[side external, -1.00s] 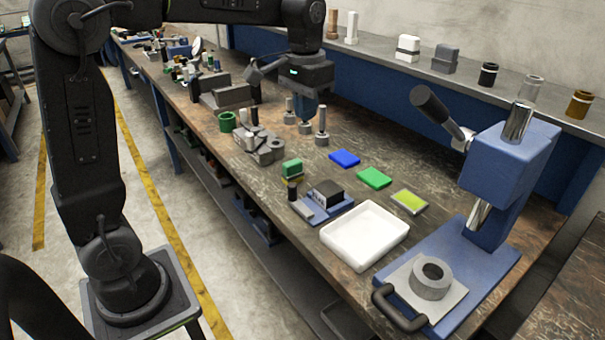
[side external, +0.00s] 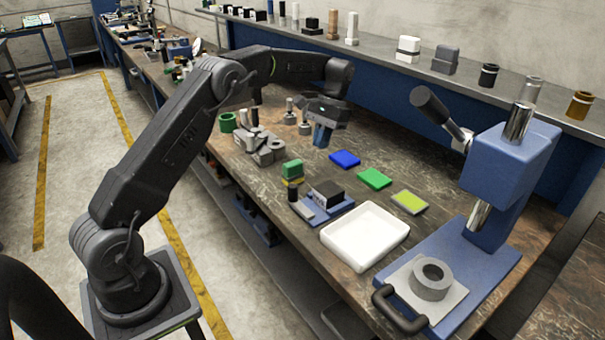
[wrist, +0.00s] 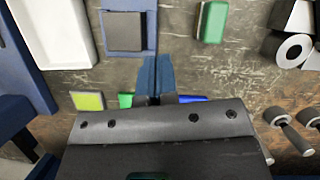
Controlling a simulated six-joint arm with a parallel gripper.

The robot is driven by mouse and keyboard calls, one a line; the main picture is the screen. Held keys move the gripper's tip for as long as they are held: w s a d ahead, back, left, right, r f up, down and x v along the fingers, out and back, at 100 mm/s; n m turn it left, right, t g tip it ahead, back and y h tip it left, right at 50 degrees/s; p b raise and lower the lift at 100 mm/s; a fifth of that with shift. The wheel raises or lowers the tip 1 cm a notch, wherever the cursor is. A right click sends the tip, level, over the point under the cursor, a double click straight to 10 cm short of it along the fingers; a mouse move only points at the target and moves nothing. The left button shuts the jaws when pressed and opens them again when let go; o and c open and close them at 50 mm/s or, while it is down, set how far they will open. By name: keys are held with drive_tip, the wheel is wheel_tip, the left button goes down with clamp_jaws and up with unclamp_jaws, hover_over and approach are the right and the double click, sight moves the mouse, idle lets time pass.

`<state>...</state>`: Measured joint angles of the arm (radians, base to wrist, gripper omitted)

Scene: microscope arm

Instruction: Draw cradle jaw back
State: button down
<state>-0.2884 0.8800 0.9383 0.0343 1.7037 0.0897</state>
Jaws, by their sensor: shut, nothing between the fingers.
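In the wrist view the blue base (wrist: 125,49) and a grey-brown block (wrist: 125,30) show at the top; the knob cannot be made out. My gripper (side external: 321,143) has blue fingers, shut and empty, above the bench and apart from the cradle. The fingers (wrist: 155,98) also show in the wrist view.
A white tray (side external: 366,236) and a blue press (side external: 510,180) stand right of the cradle. A green block (side external: 292,168) stands just behind it. Blue (side external: 344,158), green (side external: 374,178) and yellow-green (side external: 409,201) pads lie farther back. Grey parts (side external: 262,148) and pegs stand left.

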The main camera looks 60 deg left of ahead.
sight(295, 184)
drive_tip(key=x, duration=0.7)
drive_tip(key=shift+s+d+f, duration=0.15)
drive_tip(key=shift+s, duration=0.45)
drive_tip(key=shift+s+d+f, duration=0.1)
drive_tip(key=shift+s+f, duration=0.05)
drive_tip(key=shift+s, duration=0.5)
drive_tip(key=shift+s+d, duration=0.15)
drive_tip(key=shift+s, duration=0.7)
drive_tip(key=shift+s, duration=0.6)
drive_tip(key=shift+s+d+f, duration=0.1)
drive_tip(key=shift+s, duration=0.25)
drive_tip(key=shift+w, duration=0.1)
